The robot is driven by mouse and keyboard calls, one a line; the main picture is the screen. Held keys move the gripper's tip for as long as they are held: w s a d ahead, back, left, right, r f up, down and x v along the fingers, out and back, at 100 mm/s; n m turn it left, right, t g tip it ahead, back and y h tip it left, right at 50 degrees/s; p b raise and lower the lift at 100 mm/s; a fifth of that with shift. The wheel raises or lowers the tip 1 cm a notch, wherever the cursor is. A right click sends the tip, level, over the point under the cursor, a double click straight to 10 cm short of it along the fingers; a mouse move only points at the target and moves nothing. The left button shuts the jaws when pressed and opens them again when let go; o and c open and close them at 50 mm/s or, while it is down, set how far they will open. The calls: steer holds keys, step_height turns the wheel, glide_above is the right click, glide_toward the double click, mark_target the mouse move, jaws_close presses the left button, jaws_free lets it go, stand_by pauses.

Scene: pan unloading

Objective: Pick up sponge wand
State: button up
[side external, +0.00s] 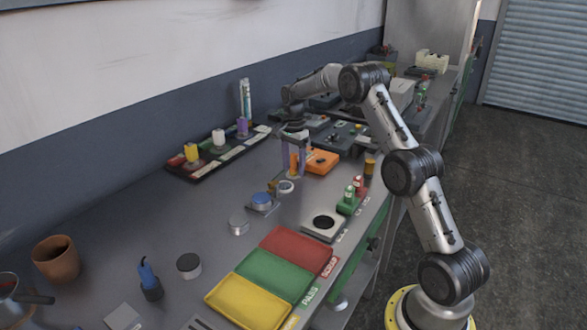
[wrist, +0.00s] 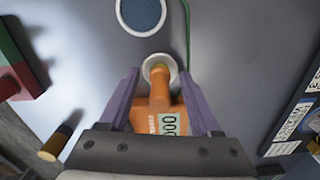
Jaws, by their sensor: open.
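My gripper (side external: 294,174) points down over the bench, its purple fingers apart. In the wrist view my gripper (wrist: 163,100) has an orange, necked shape (wrist: 160,97) between its fingers, with a gap on each side. The neck points to a pale round piece (wrist: 160,67), which shows in the side view as a small disc (side external: 285,187). I cannot tell whether the orange shape is the sponge wand, or whether it is separate from the orange box (side external: 322,160) behind the gripper. A blue-handled tool (side external: 149,276) stands upright at the front left, far from my gripper.
A blue-topped round piece (side external: 261,199) lies close by, also in the wrist view (wrist: 143,14). A green block (side external: 349,203) and a brown cylinder (side external: 370,166) stand to the right. Red (side external: 296,246), green and yellow trays lie in front. A dark rack (side external: 220,150) is behind left.

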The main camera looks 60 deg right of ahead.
jaws_close()
steer(key=shift+r, duration=0.1)
stand_by(0.3)
